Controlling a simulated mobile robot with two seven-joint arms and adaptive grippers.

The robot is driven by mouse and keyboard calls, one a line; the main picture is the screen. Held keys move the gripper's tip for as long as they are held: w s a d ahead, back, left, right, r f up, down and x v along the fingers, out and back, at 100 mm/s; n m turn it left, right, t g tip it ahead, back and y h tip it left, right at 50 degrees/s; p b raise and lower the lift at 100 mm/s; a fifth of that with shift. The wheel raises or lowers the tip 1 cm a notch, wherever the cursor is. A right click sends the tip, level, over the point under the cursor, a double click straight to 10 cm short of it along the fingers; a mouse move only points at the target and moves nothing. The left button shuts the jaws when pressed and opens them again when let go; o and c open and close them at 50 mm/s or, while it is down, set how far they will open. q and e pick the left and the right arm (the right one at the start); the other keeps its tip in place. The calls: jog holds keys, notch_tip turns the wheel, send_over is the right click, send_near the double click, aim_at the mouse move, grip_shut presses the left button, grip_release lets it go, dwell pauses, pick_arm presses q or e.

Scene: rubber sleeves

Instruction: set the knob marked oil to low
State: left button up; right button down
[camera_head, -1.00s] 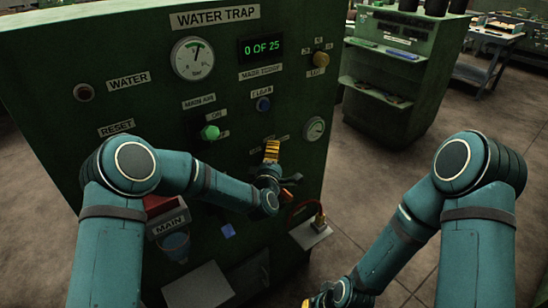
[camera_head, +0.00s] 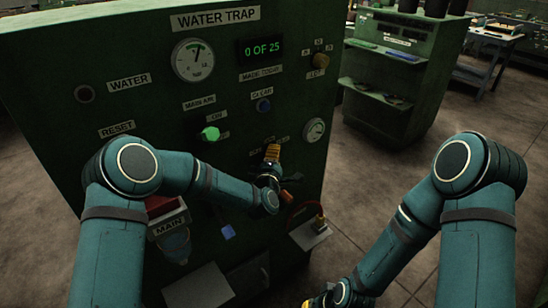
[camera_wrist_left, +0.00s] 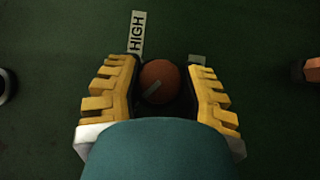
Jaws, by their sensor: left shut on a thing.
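A round orange-brown knob (camera_wrist_left: 160,77) with a pale pointer line sits between the fingers of my left gripper (camera_wrist_left: 165,85) in the left wrist view. The pointer line lies slantwise, from lower left to upper right. A HIGH label (camera_wrist_left: 137,34) is above and left of the knob; part of another label (camera_wrist_left: 197,60) shows at its upper right, not readable. My right gripper (camera_head: 322,300) is at the bottom edge, mostly cut off.
Open floor lies right of the panel.

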pick_arm(q)
jog(key=shift+r, duration=0.15)
jog(key=shift+r+m+g+p, duration=0.15)
jog(key=shift+m+g+p, duration=0.45)
jog(key=shift+p, duration=0.3)
jog(key=m+g+y+p, duration=0.1)
jog(key=p, duration=0.1)
jog(key=m+g+p, duration=0.1)
jog(key=p, duration=0.2)
jog(key=shift+r+g+y+p, duration=0.2)
jog(key=shift+g+y+p, duration=0.15)
jog(key=shift+g+y, duration=0.05)
jog(key=m+g+y+p, duration=0.1)
jog(key=p, duration=0.3)
jog(key=shift+f+m, duration=0.1)
jog(key=shift+m, duration=0.2)
jog(key=shift+w+f+m+g+y+p, duration=0.1)
jog(key=shift+f+m+g+y+p, duration=0.3)
jog(key=shift+p, duration=0.7)
jog(key=shift+r, duration=0.15)
jog(key=o, duration=1.2)
